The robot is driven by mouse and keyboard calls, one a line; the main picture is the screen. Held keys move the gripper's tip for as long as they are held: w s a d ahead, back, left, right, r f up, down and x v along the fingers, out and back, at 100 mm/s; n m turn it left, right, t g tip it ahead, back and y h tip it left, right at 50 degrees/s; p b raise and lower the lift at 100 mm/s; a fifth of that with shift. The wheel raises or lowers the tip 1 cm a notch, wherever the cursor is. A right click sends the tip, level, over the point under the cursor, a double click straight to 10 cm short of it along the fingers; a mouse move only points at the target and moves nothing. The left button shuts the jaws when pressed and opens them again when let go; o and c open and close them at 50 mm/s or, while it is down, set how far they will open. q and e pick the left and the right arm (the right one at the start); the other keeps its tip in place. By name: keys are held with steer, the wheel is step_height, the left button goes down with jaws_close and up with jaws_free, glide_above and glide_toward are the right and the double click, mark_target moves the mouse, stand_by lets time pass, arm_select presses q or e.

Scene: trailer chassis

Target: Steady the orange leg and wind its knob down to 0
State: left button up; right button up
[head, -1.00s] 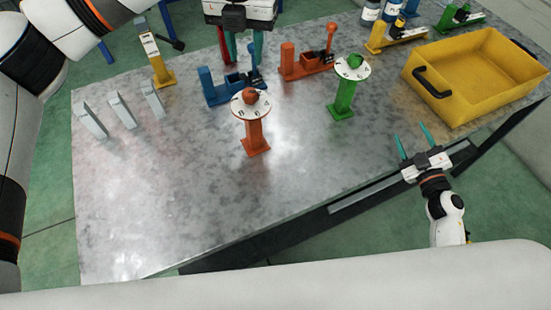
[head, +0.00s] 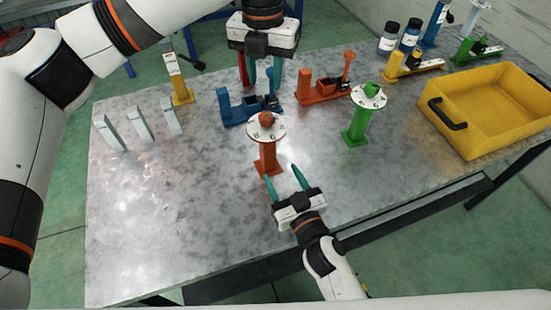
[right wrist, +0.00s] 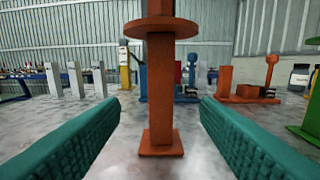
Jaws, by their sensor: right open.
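The orange leg (head: 268,158) stands upright on the metal table, with a white marked dial (head: 254,131) and an orange knob (head: 267,119) on top. The dial reading is too small to make out. In the right wrist view the leg's post (right wrist: 160,90) stands ahead, centred between the fingers, with the dial's underside above. My right gripper (head: 281,173) is open, low in front of the leg, its fingers pointing at the post without gripping it. My left gripper (head: 264,75) is open and empty, pointing down behind and above the leg.
A green leg (head: 355,125) with a dial stands to the right. A blue fixture (head: 237,110) and an orange fixture (head: 318,94) stand behind. Several grey blocks (head: 140,125) stand at left, a yellow bin (head: 490,110) at right. The front left table is clear.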

mark_target(270, 152)
steer(key=x, duration=1)
steer(key=shift+w, duration=0.25)
steer(key=shift+c, duration=0.4)
